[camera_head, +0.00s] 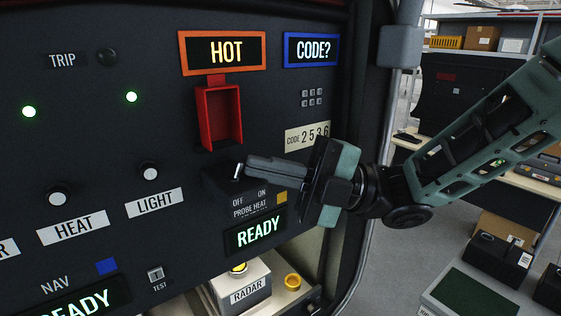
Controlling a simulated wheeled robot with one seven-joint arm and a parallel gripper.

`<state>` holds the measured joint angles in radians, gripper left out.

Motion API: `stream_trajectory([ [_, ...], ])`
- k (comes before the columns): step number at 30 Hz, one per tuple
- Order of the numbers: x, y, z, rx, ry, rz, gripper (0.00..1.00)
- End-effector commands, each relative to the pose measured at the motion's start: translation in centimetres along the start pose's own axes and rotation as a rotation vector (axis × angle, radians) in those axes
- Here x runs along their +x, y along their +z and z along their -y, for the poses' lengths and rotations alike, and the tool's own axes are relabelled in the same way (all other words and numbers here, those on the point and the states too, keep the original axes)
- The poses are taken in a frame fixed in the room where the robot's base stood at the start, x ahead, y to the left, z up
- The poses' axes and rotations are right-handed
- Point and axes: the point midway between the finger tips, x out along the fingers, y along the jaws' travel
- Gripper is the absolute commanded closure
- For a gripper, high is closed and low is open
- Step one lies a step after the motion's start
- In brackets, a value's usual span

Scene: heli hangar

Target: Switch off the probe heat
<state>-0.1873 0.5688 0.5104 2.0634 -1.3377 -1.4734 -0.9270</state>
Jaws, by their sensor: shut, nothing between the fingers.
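The probe heat switch (238,171) is a small light metal lever on a dark raised block (216,184) on the black panel. The label below it (250,205) reads OFF at left, ON at right and PROBE HEAT. My gripper (249,167) is shut and reaches in from the right, with its fingertips right at the lever and partly covering it. I cannot tell whether the tips touch the lever, or which way it leans. The display (255,235) under the label reads READY in green.
Above are an orange-framed HOT display (223,52), a red open-fronted housing (220,116), a CODE? display (312,50) and a keypad (312,97). HEAT and LIGHT knobs (150,173) sit left. Below is a shelf with a RADAR box (246,292).

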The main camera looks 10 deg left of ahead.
Motion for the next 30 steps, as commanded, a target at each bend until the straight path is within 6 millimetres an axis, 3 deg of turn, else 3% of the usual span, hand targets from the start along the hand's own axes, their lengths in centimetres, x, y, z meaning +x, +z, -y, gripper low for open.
stream_trajectory([
  [30, 0.21, -0.12, -0.34, -0.059, -0.111, -0.001, 1.0],
])
